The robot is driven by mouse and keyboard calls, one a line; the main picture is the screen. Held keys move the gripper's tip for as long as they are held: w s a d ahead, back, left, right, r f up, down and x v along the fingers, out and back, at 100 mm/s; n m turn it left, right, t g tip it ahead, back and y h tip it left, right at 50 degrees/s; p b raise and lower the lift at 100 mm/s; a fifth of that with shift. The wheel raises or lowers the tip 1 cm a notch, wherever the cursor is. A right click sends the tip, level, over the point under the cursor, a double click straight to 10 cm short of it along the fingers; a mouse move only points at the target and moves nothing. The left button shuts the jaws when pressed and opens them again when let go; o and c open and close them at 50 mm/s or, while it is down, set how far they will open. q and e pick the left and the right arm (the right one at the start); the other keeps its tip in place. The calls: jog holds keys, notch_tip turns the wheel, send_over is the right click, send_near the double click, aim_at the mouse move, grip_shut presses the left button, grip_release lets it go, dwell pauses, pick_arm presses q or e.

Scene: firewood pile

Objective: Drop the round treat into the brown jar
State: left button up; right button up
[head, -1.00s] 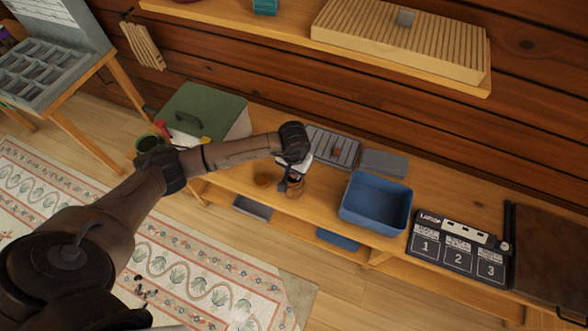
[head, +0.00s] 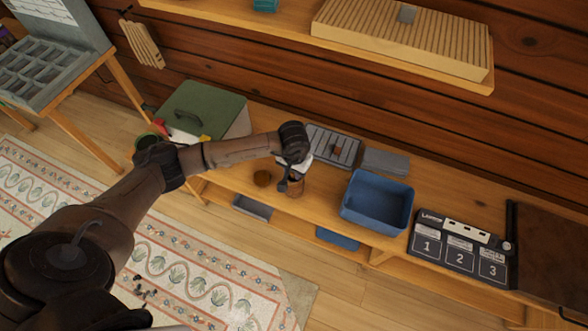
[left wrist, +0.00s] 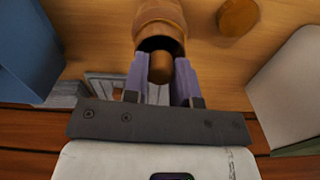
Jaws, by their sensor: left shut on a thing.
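The brown jar (head: 296,189) stands on the wooden bench; the left wrist view shows its body (left wrist: 161,14) and dark open mouth. My left gripper (head: 286,183) is at the jar's mouth. In the left wrist view its two purple fingers (left wrist: 158,74) are shut on the round brown treat (left wrist: 160,68). The treat overlaps the dark opening in that view; I cannot tell how far it is inside. In the head view the treat is hidden by the gripper. My right gripper is not in view.
A round wooden piece (head: 262,178), perhaps the lid, lies left of the jar. A blue bin (head: 349,216) stands to the right, a grey ridged tray (head: 345,138) behind, and a green box (head: 222,101) to the left. A shelf (head: 210,16) hangs above.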

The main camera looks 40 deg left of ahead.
pick_arm(q)
jog(key=shift+f+b, duration=0.5)
dwell(0.6)
jog(key=o, duration=1)
jog(key=shift+c, duration=0.2)
jog(key=shift+r, duration=0.1)
jog(key=shift+r+p, duration=0.75)
jog(key=shift+r, duration=0.25)
jog(key=shift+r+p, duration=1.45)
jog(key=shift+r, duration=1)
